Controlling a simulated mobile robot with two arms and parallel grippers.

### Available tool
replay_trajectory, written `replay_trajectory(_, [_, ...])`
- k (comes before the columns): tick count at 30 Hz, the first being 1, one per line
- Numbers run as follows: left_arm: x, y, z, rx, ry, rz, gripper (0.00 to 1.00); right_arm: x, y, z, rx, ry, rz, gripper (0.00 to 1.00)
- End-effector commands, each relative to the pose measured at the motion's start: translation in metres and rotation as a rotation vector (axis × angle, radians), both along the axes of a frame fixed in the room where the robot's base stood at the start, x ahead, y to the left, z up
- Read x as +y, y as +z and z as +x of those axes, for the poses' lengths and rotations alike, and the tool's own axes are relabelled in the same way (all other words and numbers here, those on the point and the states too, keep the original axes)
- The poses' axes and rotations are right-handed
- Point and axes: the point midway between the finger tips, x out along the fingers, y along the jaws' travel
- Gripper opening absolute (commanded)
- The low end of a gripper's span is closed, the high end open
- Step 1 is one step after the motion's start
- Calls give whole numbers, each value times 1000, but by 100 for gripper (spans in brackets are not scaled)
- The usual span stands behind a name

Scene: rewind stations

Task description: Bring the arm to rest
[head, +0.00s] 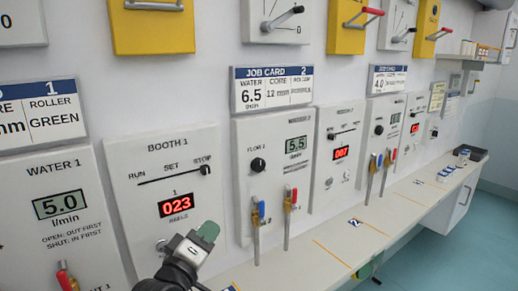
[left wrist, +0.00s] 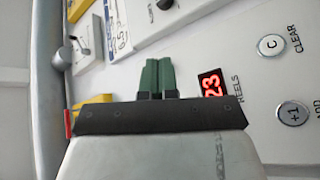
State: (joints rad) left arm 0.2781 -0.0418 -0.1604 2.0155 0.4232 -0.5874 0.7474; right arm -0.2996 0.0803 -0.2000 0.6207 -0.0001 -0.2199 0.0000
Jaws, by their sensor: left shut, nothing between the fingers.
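My left gripper (head: 208,232) shows at the bottom middle of the head view, in front of the lower part of the Booth 1 panel (head: 150,165). Its green fingers are together with nothing between them. In the left wrist view the two green fingers (left wrist: 157,75) lie side by side, near the red reel display (left wrist: 211,88). That display reads 023 in the head view (head: 177,205). I cannot tell whether the fingertips touch the panel. My right gripper is not clearly seen; a small green piece (head: 365,271) shows below the shelf edge.
A long shelf (head: 300,255) runs under the wall panels towards the back right. Red and blue valve levers (head: 262,210) stick out above it. Yellow boxes with handles (head: 150,28) hang higher up. Round buttons (left wrist: 293,113) sit on the panel. Open floor (head: 470,240) lies at the right.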

Motion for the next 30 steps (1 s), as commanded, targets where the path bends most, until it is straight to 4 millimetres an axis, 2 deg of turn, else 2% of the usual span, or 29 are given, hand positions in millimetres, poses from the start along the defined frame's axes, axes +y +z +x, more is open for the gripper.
replay_trajectory(1, [6,-40,-17,86,13,123,0,0,0,-1,1,0,0,100])
replay_trajectory(3, [13,-86,-42,198,16,299,0,0,0,-1,2,0,0,100])
replay_trajectory(5, [22,-124,-68,294,4,445,0,0,0,-1,2,0,0,100])
replay_trajectory(6, [28,-147,-87,358,-9,541,0,0,0,-1,2,0,0,100])
replay_trajectory(10, [48,-202,-148,542,-77,806,0,0,0,-1,2,0,0,100])
replay_trajectory(12, [57,-221,-176,618,-118,911,0,0,0,-1,2,0,0,100])
replay_trajectory(18, [79,-253,-244,788,-237,1125,0,0,0,-2,3,0,-1,100])
replay_trajectory(26, [103,-269,-319,965,-400,1325,0,0,0,-2,3,0,-1,100])
replay_trajectory(30, [101,-302,-308,976,-411,1326,0,0,0,-1,2,0,0,100])
